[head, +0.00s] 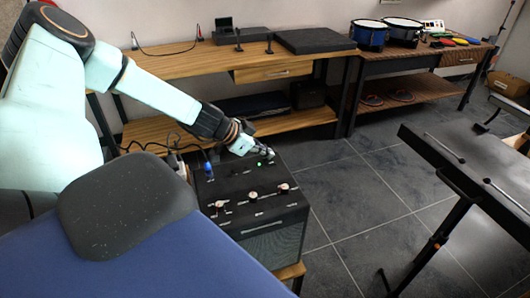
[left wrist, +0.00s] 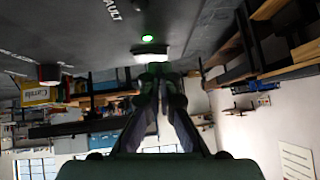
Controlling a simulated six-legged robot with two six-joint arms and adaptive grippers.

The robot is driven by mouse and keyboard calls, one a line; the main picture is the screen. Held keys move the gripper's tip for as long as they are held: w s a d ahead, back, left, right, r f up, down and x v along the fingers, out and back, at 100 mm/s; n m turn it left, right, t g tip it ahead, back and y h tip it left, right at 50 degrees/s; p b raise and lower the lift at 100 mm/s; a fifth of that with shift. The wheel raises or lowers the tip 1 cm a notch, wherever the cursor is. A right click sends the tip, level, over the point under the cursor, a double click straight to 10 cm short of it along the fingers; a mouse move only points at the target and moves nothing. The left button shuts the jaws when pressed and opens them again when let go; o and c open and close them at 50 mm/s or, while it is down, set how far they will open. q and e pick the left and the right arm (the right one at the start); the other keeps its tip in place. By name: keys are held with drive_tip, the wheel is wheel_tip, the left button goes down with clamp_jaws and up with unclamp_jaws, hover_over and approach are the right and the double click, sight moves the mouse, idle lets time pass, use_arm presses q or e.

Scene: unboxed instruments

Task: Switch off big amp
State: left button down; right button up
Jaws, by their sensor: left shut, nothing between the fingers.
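The big amp (head: 272,215) is a black box with a dark control panel on top, at the lower middle of the head view. Its panel carries several knobs, a blue plug (head: 208,169) and a lit green light (head: 259,163). My left gripper (head: 266,155) is shut and empty at the panel's far right corner, close to the light. In the left wrist view the shut fingers (left wrist: 160,78) point at a small pale-and-black switch (left wrist: 149,53) beside the glowing green light. Whether they touch it I cannot tell. My right gripper is out of view.
A wooden bench (head: 180,66) with a black case (head: 313,40) stands behind the amp. A second table at the back right holds blue drums (head: 369,35). A black stand-mounted table (head: 460,165) is at the right. Tiled floor between is clear.

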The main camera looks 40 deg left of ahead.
use_arm(q)
drive_tip(key=shift+f, duration=0.15)
drive_tip(key=shift+s, duration=0.1)
drive_tip(key=shift+a+f+b, duration=0.15)
drive_tip(key=shift+f+b, duration=0.1)
drive_tip(key=shift+b, duration=0.05)
idle(0.4)
drive_tip(key=shift+s+d+r+p, duration=0.1)
drive_tip(key=shift+s+d+p, duration=0.1)
drive_tip(key=shift+d, duration=0.2)
drive_tip(key=shift+s+d+r+p, duration=0.1)
drive_tip(key=shift+d+p, duration=0.05)
drive_tip(key=shift+d, duration=0.25)
drive_tip(key=shift+w, duration=0.15)
